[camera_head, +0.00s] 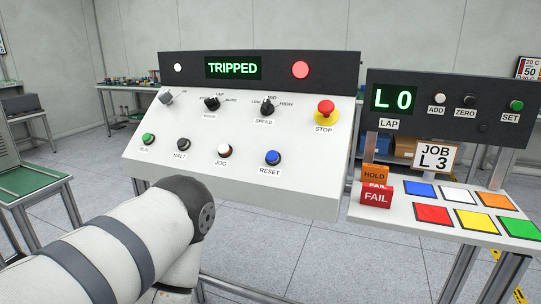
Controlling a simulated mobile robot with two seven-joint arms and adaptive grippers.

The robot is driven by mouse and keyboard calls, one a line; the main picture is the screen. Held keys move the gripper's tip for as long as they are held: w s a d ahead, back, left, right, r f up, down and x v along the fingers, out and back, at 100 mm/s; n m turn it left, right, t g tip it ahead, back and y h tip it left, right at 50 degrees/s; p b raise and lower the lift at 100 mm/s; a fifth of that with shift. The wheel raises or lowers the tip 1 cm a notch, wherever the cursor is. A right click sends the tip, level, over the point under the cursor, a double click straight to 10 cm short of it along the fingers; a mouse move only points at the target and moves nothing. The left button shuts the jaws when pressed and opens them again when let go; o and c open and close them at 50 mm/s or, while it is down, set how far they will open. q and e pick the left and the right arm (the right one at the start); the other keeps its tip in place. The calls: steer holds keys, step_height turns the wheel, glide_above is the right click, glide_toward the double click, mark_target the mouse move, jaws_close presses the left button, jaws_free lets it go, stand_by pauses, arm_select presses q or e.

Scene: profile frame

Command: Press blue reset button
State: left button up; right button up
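The blue reset button (273,157) sits at the lower right of the sloped white control panel (215,182), above a label reading RESET. It is uncovered, and nothing touches it. The display (233,68) above the panel reads TRIPPED in green. One of my arms, white with grey bands, comes in from the lower left and ends in a dark joint below the panel's front edge. Its gripper is hidden or out of the picture. My other gripper is not in view.
The panel also has a green RUN button (148,139), a black HALT button (183,144), a white JOG button (224,150), two knobs and a red STOP button (326,109). At right, a side table (450,228) holds coloured squares and a red FAIL block (376,197).

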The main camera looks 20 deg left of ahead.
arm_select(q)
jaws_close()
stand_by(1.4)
